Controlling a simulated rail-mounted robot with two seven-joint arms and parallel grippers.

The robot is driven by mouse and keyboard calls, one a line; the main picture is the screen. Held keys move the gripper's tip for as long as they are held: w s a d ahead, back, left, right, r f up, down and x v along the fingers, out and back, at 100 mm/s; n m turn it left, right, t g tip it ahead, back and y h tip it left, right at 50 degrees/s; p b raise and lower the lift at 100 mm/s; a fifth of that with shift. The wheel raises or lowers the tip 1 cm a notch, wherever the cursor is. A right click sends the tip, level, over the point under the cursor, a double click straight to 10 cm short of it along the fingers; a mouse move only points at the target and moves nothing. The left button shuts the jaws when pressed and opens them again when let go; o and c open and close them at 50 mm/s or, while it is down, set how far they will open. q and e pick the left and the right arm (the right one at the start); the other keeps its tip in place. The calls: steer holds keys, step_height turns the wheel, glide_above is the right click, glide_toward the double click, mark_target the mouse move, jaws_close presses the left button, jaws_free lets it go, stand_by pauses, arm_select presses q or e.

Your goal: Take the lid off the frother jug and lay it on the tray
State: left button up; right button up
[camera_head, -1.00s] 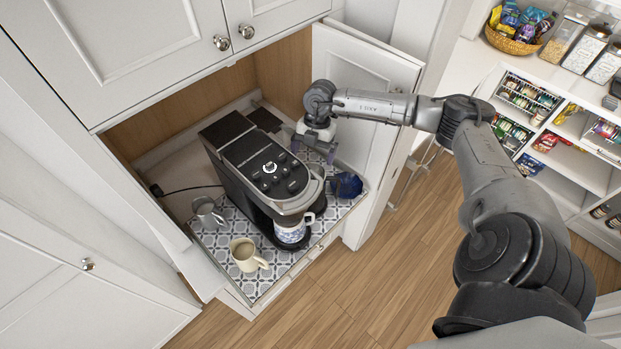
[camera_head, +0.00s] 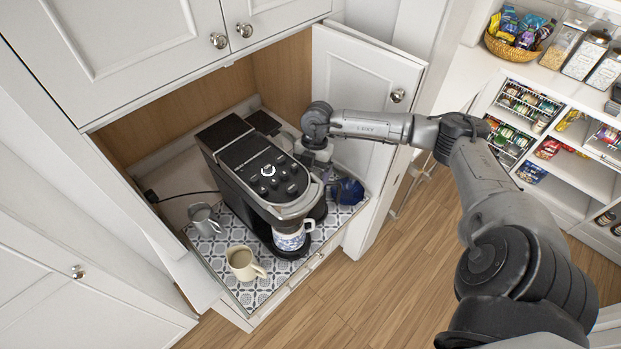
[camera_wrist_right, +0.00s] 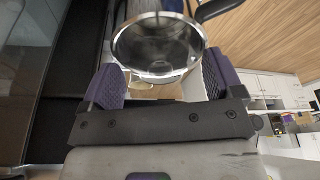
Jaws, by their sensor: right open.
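The frother jug (camera_wrist_right: 158,45) shows in the right wrist view as a round vessel with a shiny metal rim, a clear-looking top and a black handle. My right gripper (camera_wrist_right: 160,85) is open, its purple pads on either side of the near part of the rim; contact cannot be told. In the head view my right gripper (camera_head: 325,175) is low beside the coffee machine's right side, near a dark blue object (camera_head: 348,191). The gripper partly hides that area. The patterned tray (camera_head: 248,297) lies under the machine. My left gripper is out of view.
The coffee machine (camera_head: 262,180) fills the tray's middle, with a blue-and-white mug (camera_head: 291,238) under its spout. A cream mug (camera_head: 242,262) and a steel pitcher (camera_head: 203,217) stand to its left. The open cabinet door (camera_head: 365,85) is close behind my right arm.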

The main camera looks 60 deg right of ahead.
steer(key=shift+s+f, duration=0.1)
steer(key=shift+f, duration=0.1)
jaws_close()
stand_by(0.4)
